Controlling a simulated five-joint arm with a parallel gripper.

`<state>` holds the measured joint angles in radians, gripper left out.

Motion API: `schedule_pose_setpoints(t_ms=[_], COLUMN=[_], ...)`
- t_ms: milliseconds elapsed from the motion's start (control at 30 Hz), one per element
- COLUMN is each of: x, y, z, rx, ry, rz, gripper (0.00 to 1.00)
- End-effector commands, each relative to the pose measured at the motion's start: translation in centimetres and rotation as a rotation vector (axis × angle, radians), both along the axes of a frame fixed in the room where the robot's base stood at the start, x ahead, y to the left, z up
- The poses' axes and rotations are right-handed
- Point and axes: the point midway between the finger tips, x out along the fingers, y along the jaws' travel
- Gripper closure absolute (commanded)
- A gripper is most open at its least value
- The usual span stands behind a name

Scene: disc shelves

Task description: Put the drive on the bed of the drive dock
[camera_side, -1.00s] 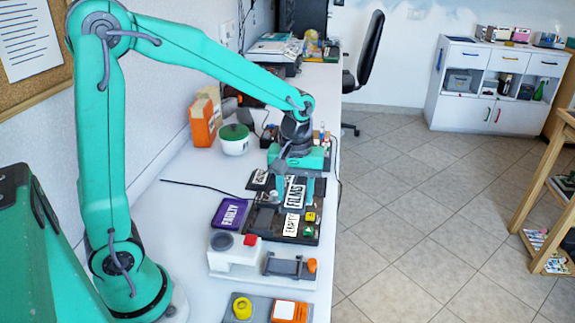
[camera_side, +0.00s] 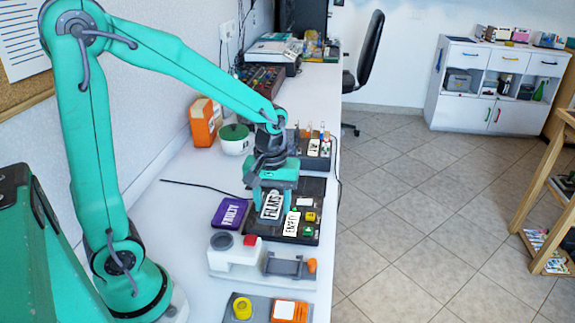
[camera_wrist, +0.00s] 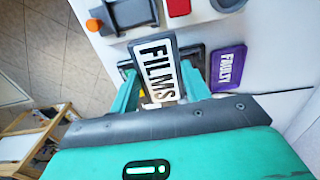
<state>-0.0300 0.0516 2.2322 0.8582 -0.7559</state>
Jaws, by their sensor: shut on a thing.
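The drive labelled FILMS (camera_side: 272,206), dark with a white label, is held between the fingers of my gripper (camera_side: 270,198) over the left part of the black tray. In the wrist view the FILMS drive (camera_wrist: 158,70) shows between both fingers of my gripper (camera_wrist: 161,92). Whether the drive is clear of the tray is hard to tell. The white and grey device that looks like the drive dock (camera_side: 232,256) stands nearer the camera, with a red button, a grey cradle that looks like its bed (camera_side: 288,266) and an orange knob. The cradle is empty.
The black tray (camera_side: 309,186) holds a white EMPTY label (camera_side: 291,224) and green and yellow pieces. A purple item labelled FAULTY (camera_side: 230,212) lies left of it. A grey panel with a yellow knob (camera_side: 242,308) and orange block (camera_side: 290,312) sits in front.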

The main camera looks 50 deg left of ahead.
Motion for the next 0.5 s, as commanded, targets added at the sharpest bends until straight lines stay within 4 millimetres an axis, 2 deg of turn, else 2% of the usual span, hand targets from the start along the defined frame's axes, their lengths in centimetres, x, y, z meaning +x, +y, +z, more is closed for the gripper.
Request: schedule_pose_setpoints(t_ms=[300, 500], x=[1.4, 2.1], y=[5.0, 7.5], z=[-3.2, -4.7], rx=[-0.001, 0.000], ry=[0.002, 0.001], rz=[0.005, 0.003], gripper=[0.80, 0.80])
